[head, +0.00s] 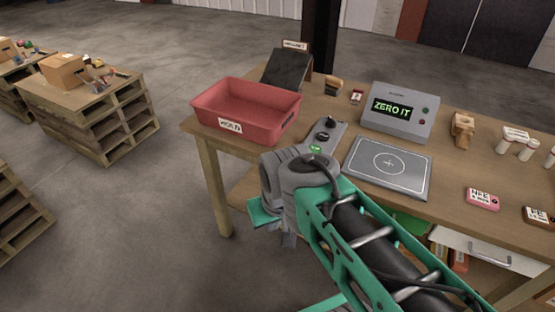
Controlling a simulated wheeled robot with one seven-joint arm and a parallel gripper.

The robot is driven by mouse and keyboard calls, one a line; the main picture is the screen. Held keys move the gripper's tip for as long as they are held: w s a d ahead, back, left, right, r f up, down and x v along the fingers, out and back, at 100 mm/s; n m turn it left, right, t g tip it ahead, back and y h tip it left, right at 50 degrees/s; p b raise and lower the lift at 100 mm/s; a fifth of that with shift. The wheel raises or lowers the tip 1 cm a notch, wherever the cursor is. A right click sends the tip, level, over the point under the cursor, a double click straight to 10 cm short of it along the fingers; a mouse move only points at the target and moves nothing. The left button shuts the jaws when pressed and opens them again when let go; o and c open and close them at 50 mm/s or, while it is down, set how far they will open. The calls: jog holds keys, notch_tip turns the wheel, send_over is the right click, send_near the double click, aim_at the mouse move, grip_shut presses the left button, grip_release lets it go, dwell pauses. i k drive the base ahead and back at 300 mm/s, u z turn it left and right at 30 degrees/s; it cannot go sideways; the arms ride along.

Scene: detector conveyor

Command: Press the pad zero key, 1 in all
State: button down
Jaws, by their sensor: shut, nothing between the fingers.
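A flat grey pad (416,183) with a circle and cross lies on the wooden table. Left of it is a narrow grey control strip (338,133) with dark knobs or keys and a green key (315,149) at its near end. I cannot read a label on the green key. Behind the pad a grey detector box (378,123) has a screen reading "ZERO IT" in green. My gripper (288,240) is shut and empty, low in front of the table's near edge, apart from the strip. My wrist hides part of the strip's near end and the table edge.
A red tray (240,110) stands left of the strip, with a dark slanted panel (288,69) behind it. A wooden block (462,129), white bottles (507,138) and a pink labelled block (482,199) are on the right. Pallets (110,122) stand at the left.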

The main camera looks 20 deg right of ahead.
aim_at(321, 136)
jog(key=u, duration=0.55)
jog(key=k, duration=0.75)
jog(key=u, duration=0.55)
jog(key=i, duration=1.85)
jog(key=z, duration=1.5)
jog(key=i, duration=0.75)
jog(key=z, duration=0.7)
